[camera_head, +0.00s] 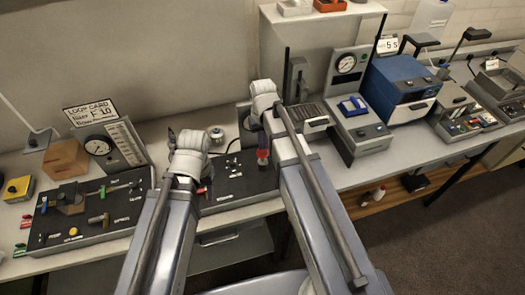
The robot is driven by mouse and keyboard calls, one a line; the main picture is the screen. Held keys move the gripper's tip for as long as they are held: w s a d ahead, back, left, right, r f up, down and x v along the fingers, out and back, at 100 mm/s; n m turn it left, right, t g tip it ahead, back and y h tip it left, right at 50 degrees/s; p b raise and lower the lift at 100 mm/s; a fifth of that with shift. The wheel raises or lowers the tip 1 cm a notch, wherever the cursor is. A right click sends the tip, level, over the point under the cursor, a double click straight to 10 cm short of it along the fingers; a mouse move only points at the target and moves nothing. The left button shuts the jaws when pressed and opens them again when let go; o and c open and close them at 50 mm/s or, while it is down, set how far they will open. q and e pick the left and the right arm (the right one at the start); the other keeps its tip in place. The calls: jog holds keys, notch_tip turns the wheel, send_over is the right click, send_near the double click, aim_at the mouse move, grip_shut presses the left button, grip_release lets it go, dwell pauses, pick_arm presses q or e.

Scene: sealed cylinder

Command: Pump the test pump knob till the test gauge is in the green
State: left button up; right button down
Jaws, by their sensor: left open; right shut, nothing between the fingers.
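A black panel (226,183) in the middle of the bench carries small fittings. A red knob (263,157) stands on it beside my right arm; I cannot tell for sure that it is the test pump knob. A round silver-rimmed fitting (216,134) is behind the panel; its face cannot be read.
A left black panel (105,222) holds levers and fittings before a loop card (90,112). A grey device with a dial (346,63) and a blue box (400,82) stand to the right. A shelf (375,205) holds small bottles.

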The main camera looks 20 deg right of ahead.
aim_at(263, 152)
jog(key=shift+f, duration=0.1)
dwell(0.3)
jog(key=shift+f+b, duration=2.35)
jog(key=shift+b, duration=0.1)
jog(key=shift+r+p, duration=1.35)
jog(key=shift+p, duration=0.05)
jog(key=shift+r, duration=0.1)
jog(key=shift+r+p, duration=0.95)
jog(key=shift+p, duration=0.05)
jog(key=shift+f, duration=0.1)
jog(key=shift+f+b, duration=0.45)
jog(key=shift+b, duration=0.1)
